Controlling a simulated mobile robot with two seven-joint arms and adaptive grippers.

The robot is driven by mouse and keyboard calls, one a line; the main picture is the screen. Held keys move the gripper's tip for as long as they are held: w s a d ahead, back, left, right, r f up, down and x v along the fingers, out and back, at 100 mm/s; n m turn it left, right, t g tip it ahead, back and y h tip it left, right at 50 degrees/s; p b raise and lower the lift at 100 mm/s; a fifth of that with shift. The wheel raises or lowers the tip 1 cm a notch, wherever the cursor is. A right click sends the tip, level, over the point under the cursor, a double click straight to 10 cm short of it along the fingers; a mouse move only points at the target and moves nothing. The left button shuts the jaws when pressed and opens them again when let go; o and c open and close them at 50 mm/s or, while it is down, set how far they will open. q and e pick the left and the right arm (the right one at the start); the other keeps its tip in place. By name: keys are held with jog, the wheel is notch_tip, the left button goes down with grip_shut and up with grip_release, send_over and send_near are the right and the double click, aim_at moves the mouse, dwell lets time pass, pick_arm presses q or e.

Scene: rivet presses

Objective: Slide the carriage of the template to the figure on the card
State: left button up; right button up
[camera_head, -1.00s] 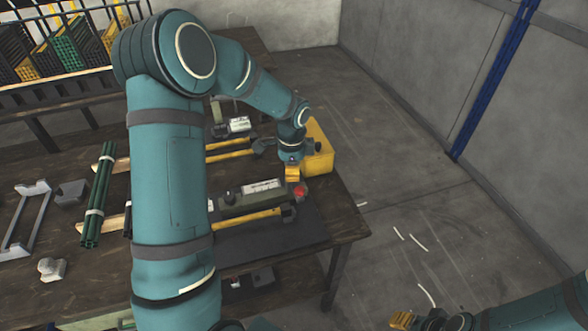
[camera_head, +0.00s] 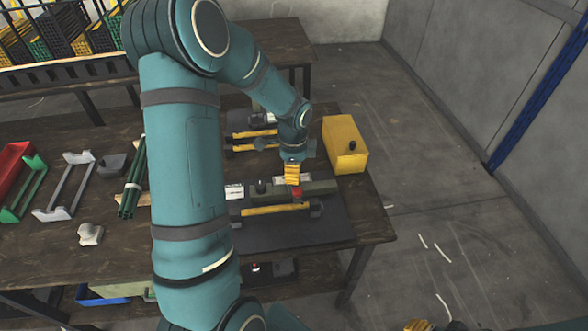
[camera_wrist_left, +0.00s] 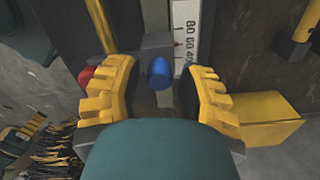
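The template is a long grey-green bar (camera_head: 322,187) with a white scale, lying on a dark mat. Its carriage is a grey block (camera_wrist_left: 154,45) with a blue knob (camera_wrist_left: 159,73) and a red knob (camera_head: 297,192). The wrist view shows the numbers 80, 60 and 40 on the scale (camera_wrist_left: 188,40) beside it. My left gripper (camera_head: 291,180) is over the carriage; its yellow fingers are open on both sides of the blue knob, with gaps. A white card (camera_head: 234,191) stands left of the bar; its figure is too small to read. My right gripper (camera_head: 420,326) barely shows at the bottom edge.
A black knob (camera_head: 261,186) stands on the bar's left part. A yellow bar (camera_head: 275,210) lies in front of the template. A yellow box (camera_head: 345,146) stands behind right. More yellow bars lie behind.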

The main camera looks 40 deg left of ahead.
pick_arm(q)
notch_tip(320, 180, up, 12)
dwell(0.6)
dwell(0.5)
